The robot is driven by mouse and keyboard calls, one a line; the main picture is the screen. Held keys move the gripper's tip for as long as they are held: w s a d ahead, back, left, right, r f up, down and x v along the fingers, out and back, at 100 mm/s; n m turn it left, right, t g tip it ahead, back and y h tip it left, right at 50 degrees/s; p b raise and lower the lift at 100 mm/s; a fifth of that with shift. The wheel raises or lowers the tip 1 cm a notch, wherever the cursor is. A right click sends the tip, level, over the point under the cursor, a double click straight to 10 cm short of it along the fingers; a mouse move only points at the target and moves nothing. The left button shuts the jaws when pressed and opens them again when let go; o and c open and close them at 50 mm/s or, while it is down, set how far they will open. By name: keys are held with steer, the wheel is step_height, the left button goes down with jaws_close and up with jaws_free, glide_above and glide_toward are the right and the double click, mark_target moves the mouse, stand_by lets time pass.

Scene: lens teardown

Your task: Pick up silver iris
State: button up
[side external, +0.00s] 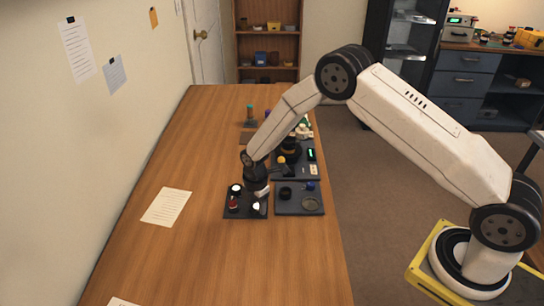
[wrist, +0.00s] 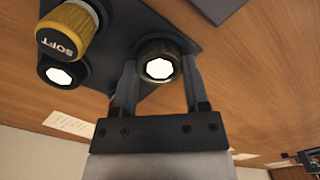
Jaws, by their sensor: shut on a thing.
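My gripper (wrist: 159,62) is shut on the silver iris (wrist: 159,48), a round dark ring with a thin shiny rim and a bright white eight-sided opening. One finger lies on each side of it. The iris is over or on the dark tray (wrist: 205,40); I cannot tell if it is clear of it. In the side external view, my gripper (side external: 260,190) is low over the front left tray (side external: 231,214), and the held ring is hard to make out there.
A second dark ring with a white opening (wrist: 61,74) and a yellow knob marked SOFT (wrist: 68,30) stand left of the iris. Another dark tray (side external: 290,208) with small parts is to the right. Paper (side external: 166,207) lies on the open table at left.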

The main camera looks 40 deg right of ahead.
steer(key=shift+r, duration=0.15)
steer(key=shift+r, duration=0.8)
steer(key=s+d+r, duration=0.1)
steer(key=s+r, duration=1)
steer(key=s, duration=0.3)
steer(key=shift+d, duration=0.1)
steer(key=w+d+f, duration=0.1)
steer(key=d+f, duration=0.1)
steer(key=d, duration=0.1)
steer(key=w+d+f, duration=0.1)
steer(key=d+f, duration=0.1)
steer(key=d, duration=0.2)
steer(key=w+d+f, duration=0.2)
steer(key=d, duration=0.2)
steer(key=shift+d+f, duration=0.15)
steer(key=shift+f, duration=0.1)
steer(key=shift+f, duration=0.1)
